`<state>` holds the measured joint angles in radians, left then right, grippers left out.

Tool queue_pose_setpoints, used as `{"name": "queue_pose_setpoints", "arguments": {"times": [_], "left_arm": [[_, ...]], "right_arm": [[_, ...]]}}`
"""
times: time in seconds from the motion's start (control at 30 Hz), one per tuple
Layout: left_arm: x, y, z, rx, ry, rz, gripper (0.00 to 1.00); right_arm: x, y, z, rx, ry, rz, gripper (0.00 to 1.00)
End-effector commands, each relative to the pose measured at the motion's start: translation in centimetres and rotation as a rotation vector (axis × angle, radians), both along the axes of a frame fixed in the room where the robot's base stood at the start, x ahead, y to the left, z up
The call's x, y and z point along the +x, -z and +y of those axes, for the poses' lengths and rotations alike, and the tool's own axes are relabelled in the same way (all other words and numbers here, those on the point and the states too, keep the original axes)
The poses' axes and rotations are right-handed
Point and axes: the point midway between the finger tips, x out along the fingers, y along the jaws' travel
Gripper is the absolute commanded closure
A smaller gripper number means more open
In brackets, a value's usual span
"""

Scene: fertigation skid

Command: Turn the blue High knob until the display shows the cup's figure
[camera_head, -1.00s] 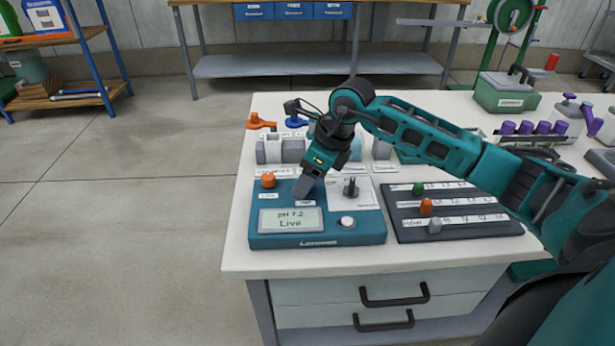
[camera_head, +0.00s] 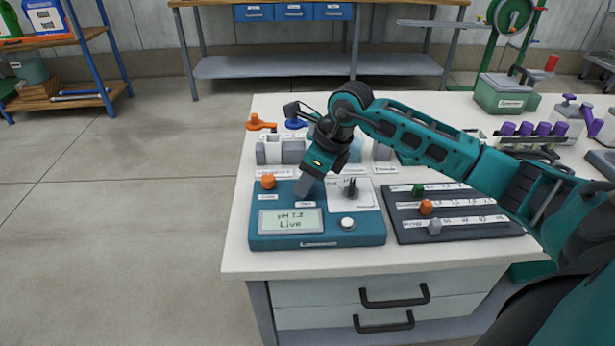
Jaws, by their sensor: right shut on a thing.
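The teal controller box (camera_head: 262,241) stands at the near left of the white bench. Its display (camera_head: 290,221) reads "pH 7.2 Live". My right gripper (camera_head: 302,192) points down at the box's upper middle, just above a small white label (camera_head: 305,204). It is shut on the knob there. The fingers hide that knob, so its blue colour does not show. An orange knob (camera_head: 268,181) sits to the left of the gripper. I cannot make out a cup with a readable figure. My left gripper is out of view.
A black selector (camera_head: 351,188) on a white panel and a white button (camera_head: 347,222) are close right of the gripper. A dark slider board (camera_head: 470,231) lies right of the box. Grey blocks (camera_head: 270,151) and an orange valve handle (camera_head: 260,122) stand behind.

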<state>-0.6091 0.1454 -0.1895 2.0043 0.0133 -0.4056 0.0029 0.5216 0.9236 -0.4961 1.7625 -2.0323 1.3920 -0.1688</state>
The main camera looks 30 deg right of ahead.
Motion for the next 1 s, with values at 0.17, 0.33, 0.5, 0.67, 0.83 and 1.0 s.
{"name": "queue_pose_setpoints", "arguments": {"times": [0.17, 0.33, 0.5, 0.67, 0.83, 1.0], "left_arm": [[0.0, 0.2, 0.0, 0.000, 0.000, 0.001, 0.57], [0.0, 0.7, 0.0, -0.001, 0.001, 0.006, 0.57], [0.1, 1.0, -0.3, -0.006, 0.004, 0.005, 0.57], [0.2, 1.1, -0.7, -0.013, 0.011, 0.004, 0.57], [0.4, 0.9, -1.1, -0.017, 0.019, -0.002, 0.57], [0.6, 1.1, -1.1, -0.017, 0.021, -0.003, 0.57]], "right_arm": [[0.1, 0.0, -0.1, -0.001, -0.025, -0.002, 0.91], [0.1, 0.0, -0.2, -0.001, -0.101, -0.002, 0.92], [0.2, 0.0, -0.2, -0.001, -0.224, -0.003, 0.92], [0.3, 0.0, -0.3, -0.001, -0.355, -0.003, 0.92], [0.4, 0.0, -0.3, -0.001, -0.484, -0.004, 0.92], [0.4, 0.0, -0.3, 0.000, -0.586, -0.003, 0.92]]}}
